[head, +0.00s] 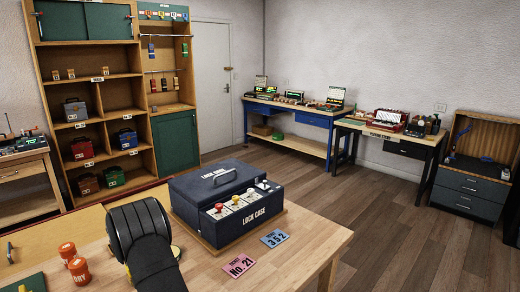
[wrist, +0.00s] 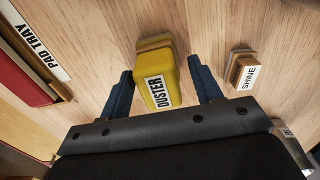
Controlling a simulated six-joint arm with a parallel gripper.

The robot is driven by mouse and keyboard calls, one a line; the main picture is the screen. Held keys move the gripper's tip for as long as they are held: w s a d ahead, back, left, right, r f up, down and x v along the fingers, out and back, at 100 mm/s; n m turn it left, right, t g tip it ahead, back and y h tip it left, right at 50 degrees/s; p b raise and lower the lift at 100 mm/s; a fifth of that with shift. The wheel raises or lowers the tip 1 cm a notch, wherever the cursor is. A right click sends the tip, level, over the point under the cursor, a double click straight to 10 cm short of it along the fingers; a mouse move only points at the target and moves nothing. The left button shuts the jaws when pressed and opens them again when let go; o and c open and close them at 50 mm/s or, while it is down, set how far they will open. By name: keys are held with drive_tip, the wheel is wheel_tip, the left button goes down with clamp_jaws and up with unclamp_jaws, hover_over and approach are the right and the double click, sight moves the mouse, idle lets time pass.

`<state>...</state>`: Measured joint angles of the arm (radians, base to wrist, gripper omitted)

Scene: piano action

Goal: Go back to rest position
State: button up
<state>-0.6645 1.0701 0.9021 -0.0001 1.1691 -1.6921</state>
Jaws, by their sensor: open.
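My gripper (wrist: 160,68) is open, with its two blue fingers apart in the wrist view. A yellow block labelled DUSTER (wrist: 167,65), with a wooden end, shows between the fingers, with a gap on each side. Nothing is gripped. How high the fingers are above the wooden tabletop is hard to tell. In the head view, my black arm reaches over the near workbench (head: 318,243) and hides the gripper's fingers.
A dark lock case (head: 200,192) stands right of my arm, with a pink tag (head: 240,265) and a blue tag (head: 274,238) before it. Orange jars (head: 79,270) stand left. A SHINE block (wrist: 242,70) and a pad tray (wrist: 36,45) flank the duster.

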wheel_tip(320, 180, up, 12)
wheel_tip(320, 180, down, 12)
drive_tip(key=shift+r, duration=0.1)
drive_tip(key=shift+w+r, duration=0.1)
drive_tip(key=shift+r, duration=0.05)
wheel_tip(320, 180, up, 3)
drive_tip(key=shift+r, duration=0.2)
drive_tip(key=w+d+r, duration=0.1)
drive_tip(key=d+r, duration=0.6)
drive_tip(key=d, duration=0.5)
drive_tip(key=s+a+n, duration=0.1)
drive_tip(key=s+a, duration=0.9)
drive_tip(key=s, duration=0.1)
drive_tip(key=s+a+f, duration=0.1)
drive_tip(key=a+f, duration=0.2)
drive_tip(key=s+a+f, duration=0.1)
drive_tip(key=a+f, duration=0.2)
drive_tip(key=a, duration=0.1)
drive_tip(key=s+a+f, duration=0.1)
drive_tip(key=a+f, duration=0.2)
drive_tip(key=a, duration=0.1)
drive_tip(key=shift+s+a+f, duration=0.15)
drive_tip(key=shift+s+f, duration=0.15)
drive_tip(key=shift+f, duration=0.65)
drive_tip(key=shift+o, duration=0.4)
